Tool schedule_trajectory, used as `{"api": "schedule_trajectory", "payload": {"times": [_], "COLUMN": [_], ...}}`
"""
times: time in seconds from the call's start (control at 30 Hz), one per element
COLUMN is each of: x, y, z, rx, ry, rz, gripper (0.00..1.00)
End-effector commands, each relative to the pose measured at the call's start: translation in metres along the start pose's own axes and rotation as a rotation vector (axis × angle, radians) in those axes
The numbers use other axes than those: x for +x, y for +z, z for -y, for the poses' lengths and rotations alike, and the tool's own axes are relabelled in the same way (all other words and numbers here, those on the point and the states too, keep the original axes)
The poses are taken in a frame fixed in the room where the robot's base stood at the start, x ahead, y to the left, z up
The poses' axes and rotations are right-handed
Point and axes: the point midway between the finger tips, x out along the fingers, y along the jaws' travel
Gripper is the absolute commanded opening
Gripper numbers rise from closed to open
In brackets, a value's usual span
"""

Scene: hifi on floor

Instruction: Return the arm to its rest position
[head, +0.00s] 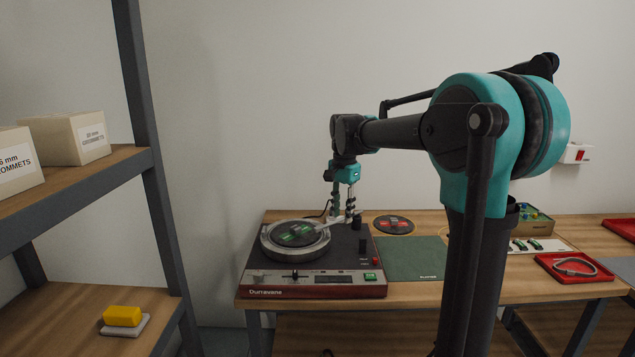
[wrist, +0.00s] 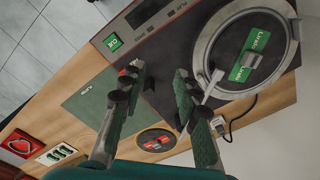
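My gripper (head: 342,212) hangs from my arm, pointing down over the right rear part of the record player (head: 315,290). In the wrist view my gripper (wrist: 160,80) has its two fingers apart, with nothing visible between them. A dark record with a green label (head: 299,234) lies on the platter. The pale tonearm (wrist: 211,86) passes close to the right finger in the wrist view; I cannot tell whether they touch. My arm reaches out to the left above the workbench.
A record with a red label (head: 394,224) and a green mat (head: 412,260) lie right of the player. A red tray (head: 578,268) holds a looped item. A shelf (head: 75,190) with boxes and a yellow block (head: 122,316) stands at left. A wall box (head: 576,154) is behind.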

Motion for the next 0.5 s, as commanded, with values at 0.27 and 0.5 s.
{"api": "schedule_trajectory", "payload": {"times": [0.27,0.5], "x": [0.032,0.081], "y": [0.003,0.014], "z": [-0.040,-0.101], "rx": [-0.122,-0.305], "ry": [-0.042,-0.093], "rz": [-0.031,-0.091], "gripper": [0.32,0.32]}}
